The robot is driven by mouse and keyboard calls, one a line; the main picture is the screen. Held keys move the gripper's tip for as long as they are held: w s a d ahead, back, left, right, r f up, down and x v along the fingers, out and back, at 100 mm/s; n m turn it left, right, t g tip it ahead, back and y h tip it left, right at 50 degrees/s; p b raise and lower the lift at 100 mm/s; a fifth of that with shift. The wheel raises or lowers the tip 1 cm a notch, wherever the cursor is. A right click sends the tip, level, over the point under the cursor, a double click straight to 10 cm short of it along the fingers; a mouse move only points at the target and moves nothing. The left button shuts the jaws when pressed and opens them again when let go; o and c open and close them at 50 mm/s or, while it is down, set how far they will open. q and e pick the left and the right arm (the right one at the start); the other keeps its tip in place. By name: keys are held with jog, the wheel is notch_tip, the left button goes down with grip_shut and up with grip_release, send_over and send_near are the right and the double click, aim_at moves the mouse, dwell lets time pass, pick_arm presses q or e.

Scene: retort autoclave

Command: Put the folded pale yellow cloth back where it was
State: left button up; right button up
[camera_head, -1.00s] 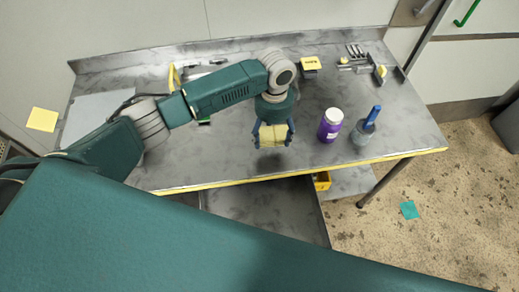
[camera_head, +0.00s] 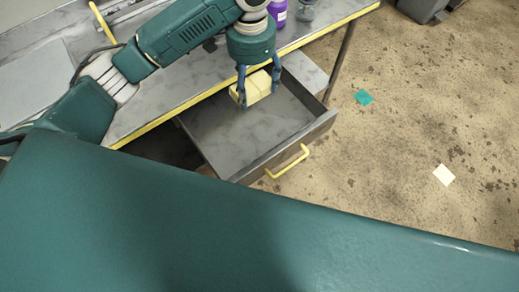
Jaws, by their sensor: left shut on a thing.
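The folded pale yellow cloth (camera_head: 257,87) is between the fingers of my left gripper (camera_head: 258,92), which is shut on it. Gripper and cloth are over the back part of the open grey drawer (camera_head: 232,137), near the table's front edge. I cannot tell how far the cloth is above the drawer floor. The visible part of the drawer floor is bare. My right gripper is not in view.
The drawer's yellow handle (camera_head: 288,163) faces the open floor. The grey table (camera_head: 190,85) has a yellow front edge. A purple jar (camera_head: 278,12) and a grey container (camera_head: 305,10) stand near that edge. Teal (camera_head: 364,97) and white (camera_head: 444,175) squares lie on the floor.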

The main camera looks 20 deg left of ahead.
pick_arm(q)
jog(key=shift+s+d+f, duration=0.1)
jog(key=shift+s+f, duration=0.15)
notch_tip(320, 180, down, 15)
jog(key=shift+w+r+p, duration=0.1)
jog(key=shift+r+p, duration=0.05)
jog(key=shift+p, duration=0.6)
jog(key=shift+f, duration=0.3)
notch_tip(320, 180, down, 3)
jog(key=shift+f, duration=0.7)
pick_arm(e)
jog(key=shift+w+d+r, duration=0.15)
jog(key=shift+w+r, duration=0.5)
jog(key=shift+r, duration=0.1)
pick_arm(q)
jog(key=shift+f, duration=0.2)
jog(key=o, duration=0.9)
jog(key=shift+o, duration=0.6)
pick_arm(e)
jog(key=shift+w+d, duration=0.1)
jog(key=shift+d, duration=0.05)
